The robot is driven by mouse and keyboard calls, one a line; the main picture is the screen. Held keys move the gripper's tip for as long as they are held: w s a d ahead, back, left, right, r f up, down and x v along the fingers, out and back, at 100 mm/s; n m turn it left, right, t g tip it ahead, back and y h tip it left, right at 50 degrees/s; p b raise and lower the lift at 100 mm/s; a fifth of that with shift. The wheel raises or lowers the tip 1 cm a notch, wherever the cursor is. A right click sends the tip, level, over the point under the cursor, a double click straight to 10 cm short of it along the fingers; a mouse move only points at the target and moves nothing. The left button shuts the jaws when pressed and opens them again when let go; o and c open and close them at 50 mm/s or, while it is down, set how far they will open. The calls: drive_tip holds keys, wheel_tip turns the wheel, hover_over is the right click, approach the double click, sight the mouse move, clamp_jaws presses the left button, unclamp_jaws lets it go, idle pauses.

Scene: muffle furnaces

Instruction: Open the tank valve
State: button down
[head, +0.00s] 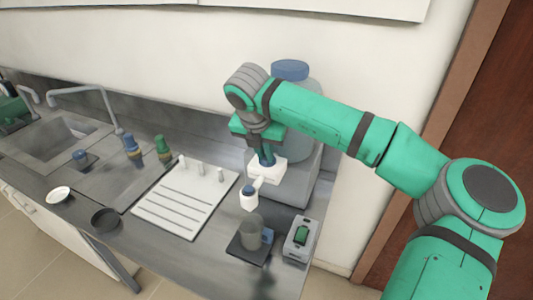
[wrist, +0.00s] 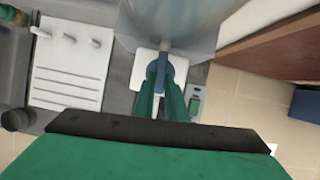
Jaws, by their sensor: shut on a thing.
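The tank (head: 305,95) is a translucent grey-blue container with a blue cap (head: 290,69), standing against the wall at the back of the counter. Its valve (head: 268,172) is a white block at the tank's front with a blue handle on top, and a white spout (head: 250,200) reaches forward from it. My gripper (head: 265,155) comes down from above and is shut on the blue handle. In the wrist view the fingers (wrist: 161,90) close around the blue handle (wrist: 160,68); the fingers partly hide it.
A clear grey beaker (head: 251,232) stands on a dark pad below the spout. A grey box with a green switch (head: 301,236) is right of it. A white drying rack (head: 185,205), bottles (head: 132,145), a dark dish (head: 105,220) and a sink (head: 45,140) lie left.

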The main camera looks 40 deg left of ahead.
drive_tip(key=shift+a+r+m, duration=0.1)
drive_tip(key=shift+r+m, duration=0.05)
drive_tip(key=shift+m, duration=0.35)
drive_tip(key=c, duration=1.8)
unclamp_jaws()
drive_tip(key=v, duration=1)
drive_tip(key=shift+s+r, duration=0.25)
drive_tip(key=shift+r, duration=0.05)
drive_tip(key=shift+a, duration=0.15)
